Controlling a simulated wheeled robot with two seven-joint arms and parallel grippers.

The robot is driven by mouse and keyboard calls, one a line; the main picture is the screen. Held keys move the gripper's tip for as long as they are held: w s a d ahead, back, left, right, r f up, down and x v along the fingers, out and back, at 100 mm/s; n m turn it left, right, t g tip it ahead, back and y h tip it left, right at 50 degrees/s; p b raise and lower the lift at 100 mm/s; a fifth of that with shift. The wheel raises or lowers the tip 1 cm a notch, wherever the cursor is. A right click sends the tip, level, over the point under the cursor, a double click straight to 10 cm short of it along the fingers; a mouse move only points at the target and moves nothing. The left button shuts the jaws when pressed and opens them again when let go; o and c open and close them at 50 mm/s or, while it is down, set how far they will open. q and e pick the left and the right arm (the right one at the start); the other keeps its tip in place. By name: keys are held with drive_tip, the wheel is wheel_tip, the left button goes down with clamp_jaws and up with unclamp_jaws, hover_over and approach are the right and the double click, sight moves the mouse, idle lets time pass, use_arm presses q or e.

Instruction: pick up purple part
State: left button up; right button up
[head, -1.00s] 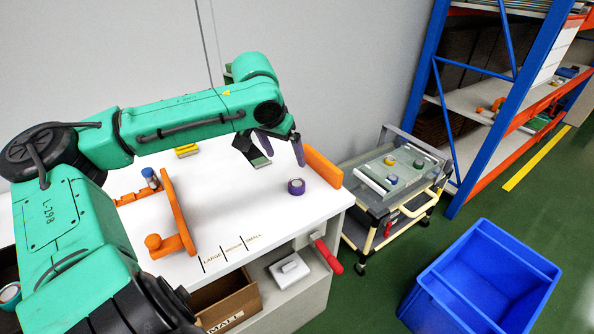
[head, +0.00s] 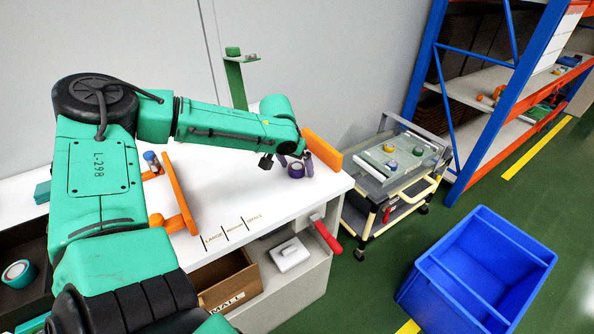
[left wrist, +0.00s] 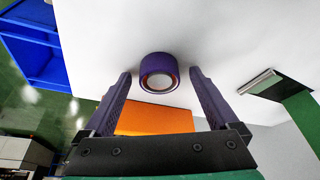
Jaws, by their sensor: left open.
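The purple part (head: 296,170) is a short ring-like cylinder standing on the white table (head: 262,203), near its right end. In the left wrist view the purple part (left wrist: 158,72) sits just ahead of and between the fingertips, with a pale centre and an orange-brown inner rim. My left gripper (head: 296,163) is open and low over the table at the part. In the left wrist view its two purple fingers (left wrist: 160,78) are spread, with a gap on each side of the part. My right gripper is not in view.
An orange block (head: 322,151) stands at the table's right edge, close behind the part. An orange fixture (head: 180,195) is at the left. A cart (head: 395,170) and a blue bin (head: 478,275) stand right of the table. A green stand (head: 236,80) rises behind.

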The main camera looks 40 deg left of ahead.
use_arm(q)
drive_tip(key=shift+s+r, duration=0.1)
drive_tip(key=shift+r, duration=0.05)
drive_tip(key=c, duration=1.4)
clamp_jaws()
drive_tip(key=shift+r, duration=0.1)
